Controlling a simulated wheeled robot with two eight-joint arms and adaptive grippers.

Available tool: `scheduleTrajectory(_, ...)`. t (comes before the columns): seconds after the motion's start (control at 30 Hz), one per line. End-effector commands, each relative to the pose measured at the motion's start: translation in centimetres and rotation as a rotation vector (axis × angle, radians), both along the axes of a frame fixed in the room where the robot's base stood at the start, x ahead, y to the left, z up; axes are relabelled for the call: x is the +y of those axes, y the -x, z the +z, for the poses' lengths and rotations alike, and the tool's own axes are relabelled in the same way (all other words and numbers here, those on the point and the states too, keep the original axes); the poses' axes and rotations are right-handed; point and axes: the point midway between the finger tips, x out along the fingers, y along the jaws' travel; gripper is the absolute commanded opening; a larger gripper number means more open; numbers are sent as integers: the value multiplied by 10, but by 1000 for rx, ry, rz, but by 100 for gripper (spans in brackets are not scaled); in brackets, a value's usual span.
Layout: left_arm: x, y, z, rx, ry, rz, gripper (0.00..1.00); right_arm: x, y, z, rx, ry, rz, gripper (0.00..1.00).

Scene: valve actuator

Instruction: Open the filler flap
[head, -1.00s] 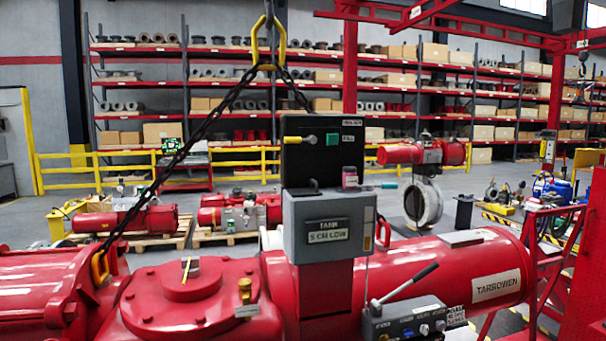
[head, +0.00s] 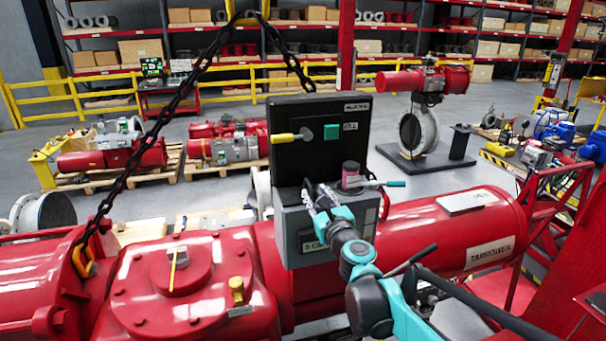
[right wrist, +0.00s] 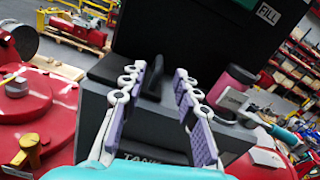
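The grey tank box (head: 290,228) stands on the red actuator, its label partly covered by my right arm. In the right wrist view, a dark flat flap (right wrist: 112,70) lies on top of the tank (right wrist: 92,120), with an upright dark tab (right wrist: 153,80). My right gripper (head: 318,192) is at the tank's top front. In the right wrist view its purple-padded fingers (right wrist: 160,78) are spread, one on each side of the tab, with gaps showing. Contact is not visible. The flap looks closed. My left gripper is not in view.
A black panel (head: 350,140) with a yellow lever (head: 290,138) and green button (head: 331,131) rises behind the tank. A pink container (head: 351,172) and a teal-ended lever (head: 385,183) are close to the right. A chain (head: 175,105) hangs at the left.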

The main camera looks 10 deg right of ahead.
Motion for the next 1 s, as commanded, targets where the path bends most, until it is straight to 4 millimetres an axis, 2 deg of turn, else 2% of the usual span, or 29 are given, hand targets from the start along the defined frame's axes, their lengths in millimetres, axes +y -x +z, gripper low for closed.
scheduleTrajectory(0.2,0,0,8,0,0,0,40,2,-36,1,0,4,2,31)
scheduleTrajectory(0.4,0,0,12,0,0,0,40,3,-59,1,0,5,2,31)
scheduleTrajectory(0.77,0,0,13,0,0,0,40,3,-64,0,0,6,2,31)
scheduleTrajectory(0.9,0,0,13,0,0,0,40,4,-64,0,0,6,3,0)
scheduleTrajectory(1.0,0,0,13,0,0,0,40,3,-64,0,0,6,2,0)
